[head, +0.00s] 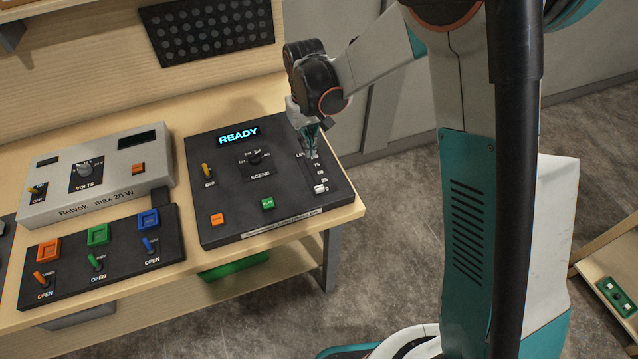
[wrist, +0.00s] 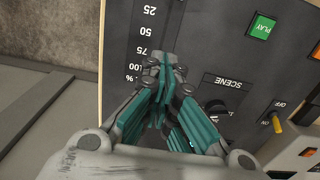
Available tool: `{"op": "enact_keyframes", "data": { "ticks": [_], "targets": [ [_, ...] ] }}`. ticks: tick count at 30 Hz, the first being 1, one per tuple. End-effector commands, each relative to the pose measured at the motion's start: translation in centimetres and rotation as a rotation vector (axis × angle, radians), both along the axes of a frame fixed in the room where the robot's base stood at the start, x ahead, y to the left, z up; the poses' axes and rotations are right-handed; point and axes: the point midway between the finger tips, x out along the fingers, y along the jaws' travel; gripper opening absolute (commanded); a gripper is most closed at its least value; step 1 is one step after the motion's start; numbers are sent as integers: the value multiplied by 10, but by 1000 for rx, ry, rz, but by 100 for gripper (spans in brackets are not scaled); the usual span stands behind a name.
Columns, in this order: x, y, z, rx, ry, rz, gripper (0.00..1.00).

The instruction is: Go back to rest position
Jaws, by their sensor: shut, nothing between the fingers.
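The dark LED console (head: 228,199) lies on the wooden table, and its display (head: 238,135) reads READY. It has a yellow switch (head: 208,170) marked OFF, a SCENE knob (head: 255,157), a level slider (head: 320,188) with a white handle near the low end of its scale, an orange button (head: 217,219) and a green PLAY button (head: 268,203). My gripper (head: 310,152) is shut and empty over the console's right side, by the top of the level scale. In the wrist view my gripper (wrist: 163,62) covers part of the scale near 75 and 100; the slider handle is hidden there.
A grey power supply (head: 110,172) and a dark panel with colored switches (head: 60,285) stand left of the console. A perforated black panel (head: 207,30) is on the back wall. A green bin (head: 233,267) is below the tabletop. Open floor (head: 385,240) lies right of the table.

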Motion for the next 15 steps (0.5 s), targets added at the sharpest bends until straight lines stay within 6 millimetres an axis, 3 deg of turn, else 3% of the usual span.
{"op": "enact_keyframes", "data": {
  "ticks": [7,15],
  "targets": [
    [0,0,20,0,0,0,0],
    [0,0,22,0,0,0,0]
  ]
}}
